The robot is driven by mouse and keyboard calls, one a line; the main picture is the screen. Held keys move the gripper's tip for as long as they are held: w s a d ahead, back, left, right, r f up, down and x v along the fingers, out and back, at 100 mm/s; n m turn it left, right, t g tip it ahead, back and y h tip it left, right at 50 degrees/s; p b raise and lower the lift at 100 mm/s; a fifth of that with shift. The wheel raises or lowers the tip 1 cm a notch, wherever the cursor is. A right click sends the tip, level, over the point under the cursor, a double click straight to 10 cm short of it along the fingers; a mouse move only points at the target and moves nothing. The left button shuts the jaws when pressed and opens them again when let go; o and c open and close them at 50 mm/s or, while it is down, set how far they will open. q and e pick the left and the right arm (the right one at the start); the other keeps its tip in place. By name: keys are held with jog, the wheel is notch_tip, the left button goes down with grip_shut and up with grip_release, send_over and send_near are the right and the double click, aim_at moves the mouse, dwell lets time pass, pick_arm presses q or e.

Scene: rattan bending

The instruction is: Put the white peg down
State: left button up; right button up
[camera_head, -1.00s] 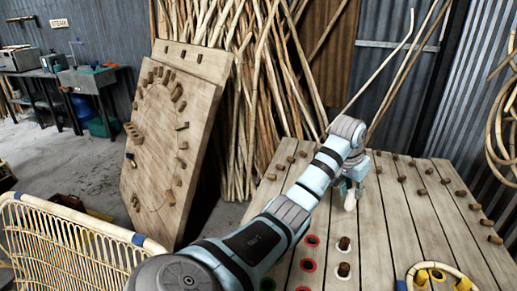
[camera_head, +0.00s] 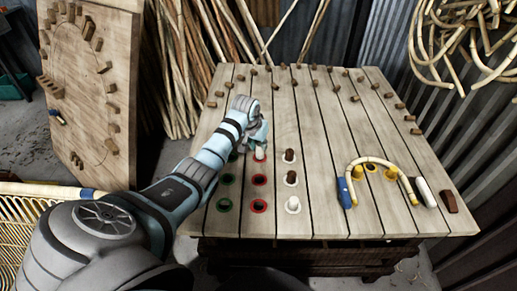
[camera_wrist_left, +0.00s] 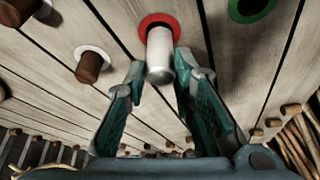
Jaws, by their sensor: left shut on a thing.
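The white peg (camera_wrist_left: 160,52) stands upright at a red-ringed hole (camera_wrist_left: 146,24) in the left wrist view, its far end meeting the ring. I cannot tell how deep it sits. The tips of my left gripper (camera_wrist_left: 161,66) are closed on its sides. In the head view my left gripper (camera_head: 262,141) is over the plank table, at the farthest hole of the red column, with the white peg (camera_head: 260,154) below its fingers. My right gripper is not in view.
Brown pegs (camera_head: 290,155) (camera_head: 291,178) and a white peg (camera_head: 293,204) stand in the column to the right. Green-ringed holes (camera_head: 228,179) lie to the left. A bent rattan piece (camera_head: 374,161) with yellow and blue parts is at the right. Brown pegs line the far table.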

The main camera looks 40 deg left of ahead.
pick_arm(q)
notch_tip(320, 180, down, 3)
jog(key=shift+r+b, duration=0.1)
jog(key=shift+b, duration=0.2)
grip_shut()
jog(key=o, duration=1)
grip_release()
jog(key=shift+c, duration=0.2)
jog(key=shift+r, duration=0.1)
jog(key=shift+s+r+p, duration=0.1)
jog(key=shift+r+p, duration=0.2)
jog(key=shift+r, duration=0.05)
jog(key=p+v, duration=0.3)
jog(key=v, duration=0.8)
jog(key=shift+s+r, duration=0.1)
jog(key=shift+d, duration=0.1)
